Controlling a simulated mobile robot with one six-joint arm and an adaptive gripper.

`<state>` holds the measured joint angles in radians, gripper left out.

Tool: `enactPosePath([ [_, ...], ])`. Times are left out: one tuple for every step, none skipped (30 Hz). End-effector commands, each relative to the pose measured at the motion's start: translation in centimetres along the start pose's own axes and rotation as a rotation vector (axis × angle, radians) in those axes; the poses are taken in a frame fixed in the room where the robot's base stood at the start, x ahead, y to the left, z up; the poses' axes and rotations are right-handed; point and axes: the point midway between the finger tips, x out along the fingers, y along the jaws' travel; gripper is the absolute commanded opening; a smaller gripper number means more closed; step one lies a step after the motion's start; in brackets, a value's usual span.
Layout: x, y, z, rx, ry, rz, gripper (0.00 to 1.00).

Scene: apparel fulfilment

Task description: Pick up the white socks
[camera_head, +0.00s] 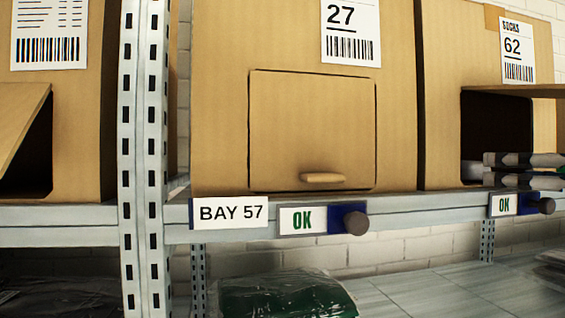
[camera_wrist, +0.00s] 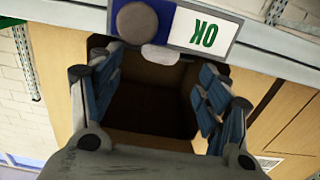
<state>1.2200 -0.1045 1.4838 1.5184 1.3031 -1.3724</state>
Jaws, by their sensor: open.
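A cardboard box (camera_head: 440,60) labelled "SOCKS 62" stands on the shelf at the right of the head view, with its front flap (camera_head: 525,91) raised. A small white item (camera_head: 474,171), possibly the white socks, shows low at the opening. In the wrist view the white item (camera_wrist: 161,53) lies at the opening's edge, beside the dark round knob. My gripper (camera_head: 487,169) comes in from the right at the opening. In the wrist view my gripper (camera_wrist: 158,76) is open, its blue-padded fingers apart with nothing between them. The box's deep interior is dark.
The shelf beam (camera_head: 400,208) runs below the opening, with an "OK" sign (camera_head: 503,204) and a protruding knob (camera_head: 546,206). Box 27 (camera_head: 220,100) stands closed to the left. A metal upright (camera_head: 143,130) stands further left. Wrapped dark-green goods (camera_head: 285,296) lie below.

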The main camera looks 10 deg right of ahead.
Motion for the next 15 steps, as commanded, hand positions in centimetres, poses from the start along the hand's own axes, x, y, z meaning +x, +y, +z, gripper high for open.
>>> enactPosePath([
  [1.2,-0.1,-0.1,0.002,-0.001,-0.006,0.70],
  [1.8,-0.2,-0.1,0.002,-0.002,-0.007,0.70],
  [2.5,-0.1,-0.1,0.002,-0.002,-0.006,0.70],
  [3.1,-0.1,-0.1,0.001,-0.002,-0.006,0.70],
  [3.6,-0.1,-0.1,0.001,-0.002,-0.005,0.70],
  [4.2,-0.1,-0.1,0.000,-0.001,-0.005,0.70],
  [4.6,-0.1,-0.1,0.000,-0.002,-0.005,0.70],
  [5.0,-0.1,-0.1,0.001,-0.001,-0.004,0.70],
  [5.5,0.0,-0.1,0.001,-0.001,-0.003,0.70],
  [5.8,-0.1,-0.1,0.001,-0.001,-0.004,0.70],
  [6.1,-0.1,-0.1,0.001,-0.001,-0.003,0.70],
  [6.4,0.0,-0.1,0.001,-0.001,-0.001,0.70],
  [6.5,0.0,0.0,0.001,-0.001,-0.001,0.70],
  [6.7,-0.1,0.0,0.001,-0.001,-0.002,0.70],
  [6.9,-0.1,0.0,0.000,-0.001,-0.002,0.70],
])
